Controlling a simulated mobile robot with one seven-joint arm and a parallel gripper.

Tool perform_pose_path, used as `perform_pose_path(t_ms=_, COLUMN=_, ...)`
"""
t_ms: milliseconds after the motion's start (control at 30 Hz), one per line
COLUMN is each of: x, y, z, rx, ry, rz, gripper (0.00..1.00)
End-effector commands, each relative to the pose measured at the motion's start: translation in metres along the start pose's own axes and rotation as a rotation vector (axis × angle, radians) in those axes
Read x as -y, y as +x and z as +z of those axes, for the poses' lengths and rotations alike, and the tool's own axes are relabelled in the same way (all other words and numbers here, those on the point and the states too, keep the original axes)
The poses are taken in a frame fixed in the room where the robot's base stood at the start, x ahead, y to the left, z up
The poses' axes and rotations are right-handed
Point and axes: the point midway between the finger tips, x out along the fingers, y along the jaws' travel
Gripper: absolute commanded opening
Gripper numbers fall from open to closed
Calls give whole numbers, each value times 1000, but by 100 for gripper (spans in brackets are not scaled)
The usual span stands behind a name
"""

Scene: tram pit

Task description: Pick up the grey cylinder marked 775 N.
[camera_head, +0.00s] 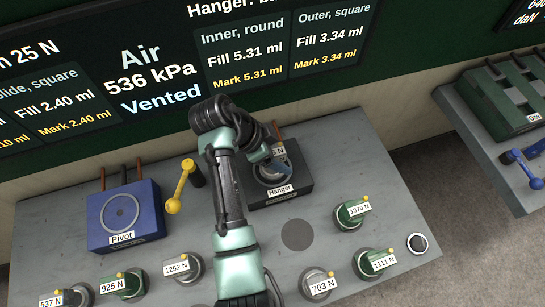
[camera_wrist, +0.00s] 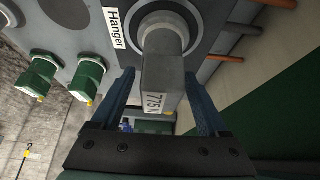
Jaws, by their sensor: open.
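The grey cylinder marked 775 N (camera_wrist: 163,85) stands in the round seat of the dark block labelled Hanger (camera_head: 300,185). In the wrist view it has a round part at the seat and a square-sided part bearing its label. In the head view its top (camera_head: 270,171) is partly hidden by my arm, and only the end of its label shows. My gripper (camera_wrist: 158,76) is open, with one blue finger on each side of the cylinder. Gaps show between the fingers and the cylinder. In the head view my gripper (camera_head: 277,160) is over the Hanger block, its fingers mostly hidden.
A blue Pivot block (camera_head: 123,213) and a yellow lever (camera_head: 180,187) stand at left on the grey table (camera_head: 70,203). Several labelled cylinders line the front, including 703 N (camera_head: 318,283) and green 1370 N (camera_head: 349,213). A dark display wall rises behind. Another table (camera_head: 480,125) is at right.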

Motion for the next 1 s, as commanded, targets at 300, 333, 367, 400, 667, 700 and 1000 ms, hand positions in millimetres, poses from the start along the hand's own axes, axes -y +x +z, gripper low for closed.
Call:
perform_pose_path(t_ms=300, x=0, y=1, z=0, rx=0, ry=0, rz=-1, gripper=63)
perform_pose_path(t_ms=333, x=0, y=1, z=0, rx=0, ry=0, rz=-1, gripper=58)
perform_pose_path(t_ms=367, x=0, y=1, z=0, rx=0, ry=0, rz=-1, gripper=52)
perform_pose_path(t_ms=400, x=0, y=1, z=0, rx=0, ry=0, rz=-1, gripper=45)
perform_pose_path(t_ms=667, x=0, y=1, z=0, rx=0, ry=0, rz=-1, gripper=0)
perform_pose_path(t_ms=700, x=0, y=1, z=0, rx=0, ry=0, rz=-1, gripper=0)
perform_pose_path(t_ms=1000, x=1, y=0, z=-1, rx=-1, ry=1, rz=-3, gripper=0)
